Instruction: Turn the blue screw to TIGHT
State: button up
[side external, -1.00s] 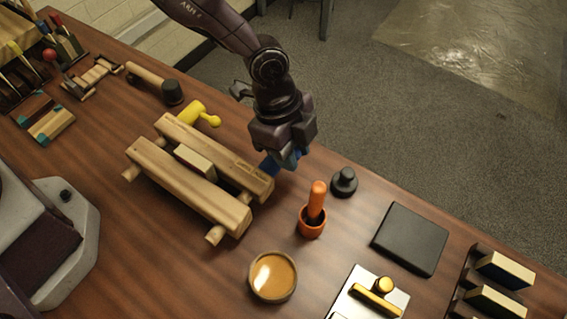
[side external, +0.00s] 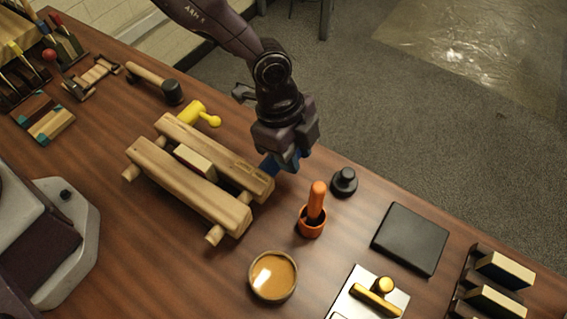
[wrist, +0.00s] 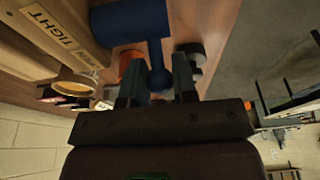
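The wooden press (side external: 190,190) lies on the bench, its two beams held apart by a pale block (side external: 194,159). Its blue screw (side external: 268,167) is at the near right end of the rear beam. In the wrist view the screw shows as a thick blue cylinder (wrist: 130,22) with a bar ending in a ball (wrist: 160,80). My gripper (wrist: 157,90) has its fingers on either side of that ball, with a narrow gap seeming to show at the left. "TIGHT" (wrist: 60,33) is lettered on the beam. The side view hides most of the ball.
A yellow screw (side external: 197,110) is at the beam's far end. An orange-handled tool stands in an orange cup (side external: 312,229), near a black knob (side external: 343,183). A round amber dish (side external: 273,277) and a black slab (side external: 410,239) lie nearer. A mallet (side external: 153,82) lies behind.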

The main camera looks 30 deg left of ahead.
jog(key=shift+a+r, duration=0.35)
jog(key=shift+a, duration=0.2)
jog(key=shift+a+r, duration=0.1)
jog(key=shift+a, duration=0.3)
jog(key=shift+a, duration=0.35)
jog(key=o, duration=0.6)
jog(key=shift+d, duration=0.1)
jog(key=shift+d, duration=0.15)
